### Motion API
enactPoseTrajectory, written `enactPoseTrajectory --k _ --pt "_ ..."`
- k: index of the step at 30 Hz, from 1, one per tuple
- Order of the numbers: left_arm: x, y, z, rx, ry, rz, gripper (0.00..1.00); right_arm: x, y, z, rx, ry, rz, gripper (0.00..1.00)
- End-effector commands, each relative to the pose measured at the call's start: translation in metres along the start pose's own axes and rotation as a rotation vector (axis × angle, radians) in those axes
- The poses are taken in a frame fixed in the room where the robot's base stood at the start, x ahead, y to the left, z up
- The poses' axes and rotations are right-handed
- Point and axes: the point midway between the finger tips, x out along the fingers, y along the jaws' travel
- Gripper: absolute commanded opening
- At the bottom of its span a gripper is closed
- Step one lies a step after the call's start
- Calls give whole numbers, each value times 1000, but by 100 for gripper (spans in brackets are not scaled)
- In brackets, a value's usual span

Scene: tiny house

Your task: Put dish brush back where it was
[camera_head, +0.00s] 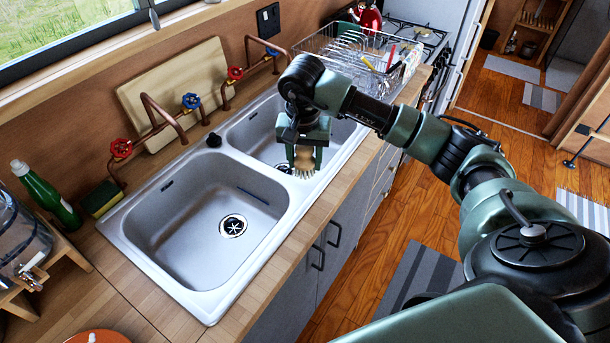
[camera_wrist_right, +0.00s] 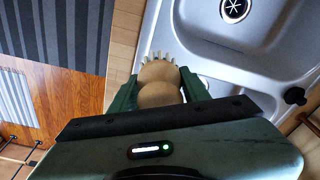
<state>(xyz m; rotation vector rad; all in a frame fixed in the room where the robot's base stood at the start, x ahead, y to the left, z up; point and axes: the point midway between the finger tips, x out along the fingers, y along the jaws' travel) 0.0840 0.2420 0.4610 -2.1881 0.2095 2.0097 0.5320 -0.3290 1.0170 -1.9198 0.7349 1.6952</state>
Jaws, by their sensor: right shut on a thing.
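The dish brush (camera_head: 304,160) has a pale wooden body and light bristles. My right gripper (camera_head: 305,158) is shut on it and holds it over the right part of the double sink, near the front rim. In the right wrist view the brush (camera_wrist_right: 158,82) sits between the two green fingers, bristles pointing away from the gripper. The metal double sink (camera_head: 150,225) is set in the wooden counter. I cannot tell whether the brush touches the sink. My left gripper is not in view.
A wire dish rack (camera_head: 330,45) with dishes stands beyond the sink. A cutting board (camera_head: 180,85) leans on the wall behind the taps. A green bottle (camera_head: 45,190) and a sponge (camera_head: 101,198) stand at the left. The left basin is empty.

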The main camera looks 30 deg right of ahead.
Motion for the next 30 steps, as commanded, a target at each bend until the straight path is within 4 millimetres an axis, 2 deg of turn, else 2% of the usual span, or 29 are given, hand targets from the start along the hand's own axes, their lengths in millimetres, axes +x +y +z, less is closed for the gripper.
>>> enactPoseTrajectory --k 3,8,16,29,30 --pt "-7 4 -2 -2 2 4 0 19 0 3 0 -2 0 6" --pt "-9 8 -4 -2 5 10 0 32 -1 4 1 -1 -2 6" --pt "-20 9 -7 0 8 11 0 68 0 9 1 -3 0 6" --pt "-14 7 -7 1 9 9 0 77 -1 10 0 2 -2 6" --pt "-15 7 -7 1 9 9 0 76 -1 10 0 1 -2 52"
